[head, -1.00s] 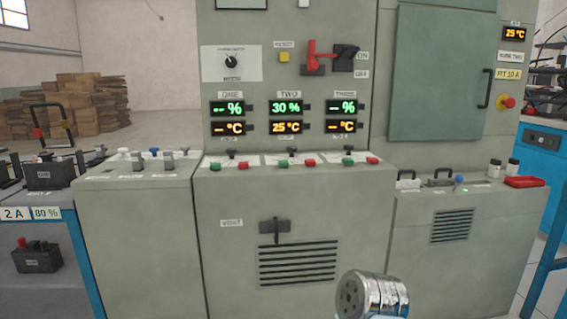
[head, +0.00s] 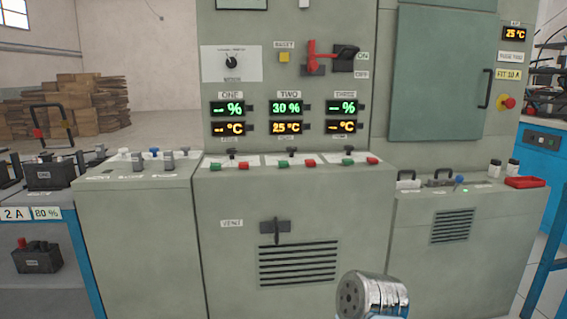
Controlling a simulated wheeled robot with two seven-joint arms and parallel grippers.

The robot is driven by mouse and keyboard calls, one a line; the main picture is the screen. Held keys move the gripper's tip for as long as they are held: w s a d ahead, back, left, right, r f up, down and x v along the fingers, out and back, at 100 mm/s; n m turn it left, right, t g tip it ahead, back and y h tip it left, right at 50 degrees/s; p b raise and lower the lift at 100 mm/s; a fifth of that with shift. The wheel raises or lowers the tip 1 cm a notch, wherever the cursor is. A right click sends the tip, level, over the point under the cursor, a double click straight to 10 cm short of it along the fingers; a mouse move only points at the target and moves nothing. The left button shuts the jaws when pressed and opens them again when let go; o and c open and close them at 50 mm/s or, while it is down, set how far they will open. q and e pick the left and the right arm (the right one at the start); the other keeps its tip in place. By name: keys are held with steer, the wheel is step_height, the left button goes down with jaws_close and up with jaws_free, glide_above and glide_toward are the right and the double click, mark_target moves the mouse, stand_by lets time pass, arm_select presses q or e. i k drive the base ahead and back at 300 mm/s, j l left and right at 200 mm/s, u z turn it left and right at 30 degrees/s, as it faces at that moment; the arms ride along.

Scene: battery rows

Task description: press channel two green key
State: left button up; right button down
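The channel two green key (head: 283,164) is on the sloping ledge of the grey-green cabinet, below the TWO displays, with a red key (head: 310,162) to its right and a black knob (head: 292,151) behind it. The TWO displays read 30 % (head: 286,107) and 25 °C (head: 286,127). The ONE and THREE displays show dashes. Channel one has its own green key (head: 215,167) on the left and channel three has one (head: 347,162) on the right. Neither gripper shows; only a metal part of my arm is at the bottom. Nothing covers the channel two keys.
A red lever (head: 312,58) and a yellow button (head: 284,57) are on the upper panel. A black vent handle (head: 275,227) sticks out below the ledge. A red tray (head: 525,182) lies on the right cabinet. Batteries (head: 49,175) stand on the left rack. The space before the ledge is clear.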

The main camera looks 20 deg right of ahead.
mark_target(282, 164)
steer(key=l, duration=0.95)
steer(key=i+l+u, duration=0.1)
steer(key=l, duration=0.8)
